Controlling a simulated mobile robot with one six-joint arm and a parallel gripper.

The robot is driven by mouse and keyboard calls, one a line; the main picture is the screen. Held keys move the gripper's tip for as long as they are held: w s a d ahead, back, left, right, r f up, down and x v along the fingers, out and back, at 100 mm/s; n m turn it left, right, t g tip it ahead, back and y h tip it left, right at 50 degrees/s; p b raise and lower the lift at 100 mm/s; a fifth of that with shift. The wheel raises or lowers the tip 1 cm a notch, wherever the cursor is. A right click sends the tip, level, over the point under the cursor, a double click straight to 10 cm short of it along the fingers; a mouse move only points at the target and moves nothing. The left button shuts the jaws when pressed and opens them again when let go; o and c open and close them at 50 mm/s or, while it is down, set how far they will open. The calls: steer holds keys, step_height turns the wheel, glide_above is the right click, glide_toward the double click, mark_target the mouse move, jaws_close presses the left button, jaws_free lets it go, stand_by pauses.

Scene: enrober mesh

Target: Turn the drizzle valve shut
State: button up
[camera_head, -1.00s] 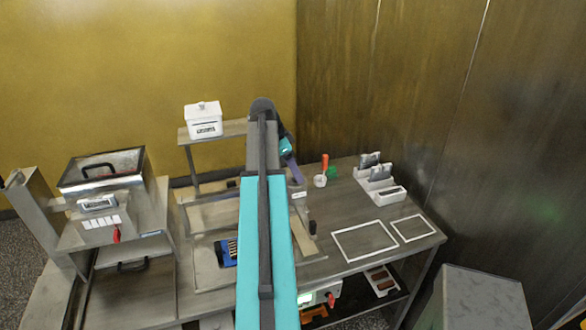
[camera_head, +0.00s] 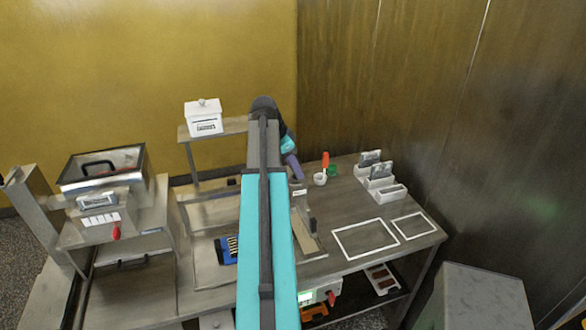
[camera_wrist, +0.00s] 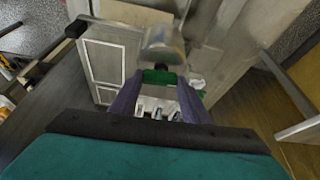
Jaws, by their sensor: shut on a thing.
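In the head view a red handle (camera_head: 116,231) hangs at the front of the steel machine at left. It looks like a valve lever, but I cannot tell whether it is the drizzle valve. My gripper (camera_wrist: 161,78) is far to the right of it, over the back of the table. In the wrist view its two purple fingers are shut on a small dark green piece (camera_wrist: 160,76). A blurred grey, shiny shape (camera_wrist: 165,45) lies beyond it; I cannot tell whether the two are joined.
The steel machine has an open-topped tank (camera_head: 103,164). A white box (camera_head: 203,115) stands on a raised shelf. A white cup (camera_head: 320,179), a green item (camera_head: 332,170) and a white rack (camera_head: 390,192) stand at the table's back right. White-outlined areas (camera_head: 365,238) are empty. A grey cabinet stands lower right.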

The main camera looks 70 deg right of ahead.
steer(key=n, duration=0.1)
steer(key=n+t+b, duration=0.1)
steer(key=n, duration=0.1)
steer(key=n+b, duration=0.1)
steer(key=shift+s+a+f+t+h, duration=0.15)
steer(key=shift+s+a+t+h, duration=0.15)
steer(key=shift+h, duration=0.1)
steer(key=n+t+b, duration=0.1)
steer(key=n, duration=0.3)
steer(key=shift+s+d, duration=0.1)
steer(key=n+t, duration=0.2)
steer(key=n, duration=0.3)
steer(key=shift+s+b, duration=0.15)
steer(key=shift+b, duration=0.15)
steer(key=shift+s+d+n+t+y, duration=0.15)
steer(key=shift+n+t, duration=0.25)
steer(key=shift+n, duration=0.6)
steer(key=shift+w+a+n+t+y, duration=0.15)
steer(key=shift+n+t, duration=0.25)
steer(key=shift+n, duration=0.6)
steer(key=shift+s+d, duration=0.1)
steer(key=o, duration=1)
steer(key=shift+o, duration=0.2)
